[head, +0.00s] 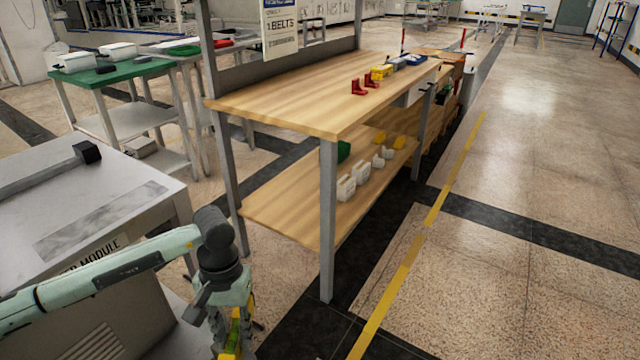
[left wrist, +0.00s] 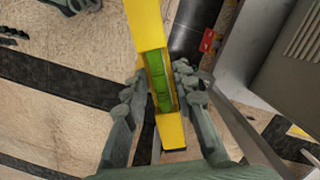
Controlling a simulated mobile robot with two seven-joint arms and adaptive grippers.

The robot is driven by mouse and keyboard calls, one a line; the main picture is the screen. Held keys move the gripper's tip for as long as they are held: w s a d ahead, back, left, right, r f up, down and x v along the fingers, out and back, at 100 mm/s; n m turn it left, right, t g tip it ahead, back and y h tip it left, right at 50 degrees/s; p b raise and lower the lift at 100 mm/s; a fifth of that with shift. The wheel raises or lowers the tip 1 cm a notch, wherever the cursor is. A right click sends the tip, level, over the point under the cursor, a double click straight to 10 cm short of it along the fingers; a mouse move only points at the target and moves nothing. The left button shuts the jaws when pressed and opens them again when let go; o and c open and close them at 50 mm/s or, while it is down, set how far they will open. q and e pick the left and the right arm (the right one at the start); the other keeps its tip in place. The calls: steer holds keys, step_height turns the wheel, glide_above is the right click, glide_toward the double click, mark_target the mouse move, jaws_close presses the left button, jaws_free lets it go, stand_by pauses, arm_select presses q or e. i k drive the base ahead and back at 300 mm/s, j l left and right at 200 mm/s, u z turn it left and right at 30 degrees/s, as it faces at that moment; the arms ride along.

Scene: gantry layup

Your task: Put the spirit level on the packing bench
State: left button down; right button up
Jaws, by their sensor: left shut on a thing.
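The spirit level is yellow with a green middle part. In the left wrist view the spirit level (left wrist: 146,28) runs between the fingers of my left gripper (left wrist: 158,88), which is shut on it. In the head view my left gripper (head: 230,300) points down at the bottom left, with the yellow level (head: 235,335) partly hidden below it. The level is held above the floor, apart from any bench. A wooden bench (head: 270,108) with a lower shelf stands ahead; I cannot tell if it is the packing bench. My right gripper is not in view.
A grey module cabinet (head: 100,215) stands close at the left of my left arm. A green-topped table (head: 120,72) stands behind left. Open floor lies to the right.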

mark_target(331, 110)
steer(key=i+l+u, duration=0.15)
steer(key=u, duration=0.3)
steer(key=i+l+u, duration=0.15)
steer(key=u, duration=0.3)
steer(key=i+l+u, duration=0.2)
steer(key=l, duration=0.3)
steer(key=l+u, duration=0.2)
steer(key=l, duration=0.3)
steer(key=i+l, duration=0.1)
steer(key=l, duration=0.35)
steer(key=i+l, duration=0.1)
steer(key=l, duration=0.4)
steer(key=i+l+u, duration=0.1)
steer(key=l, duration=0.35)
steer(key=i+l, duration=0.1)
steer(key=l, duration=0.4)
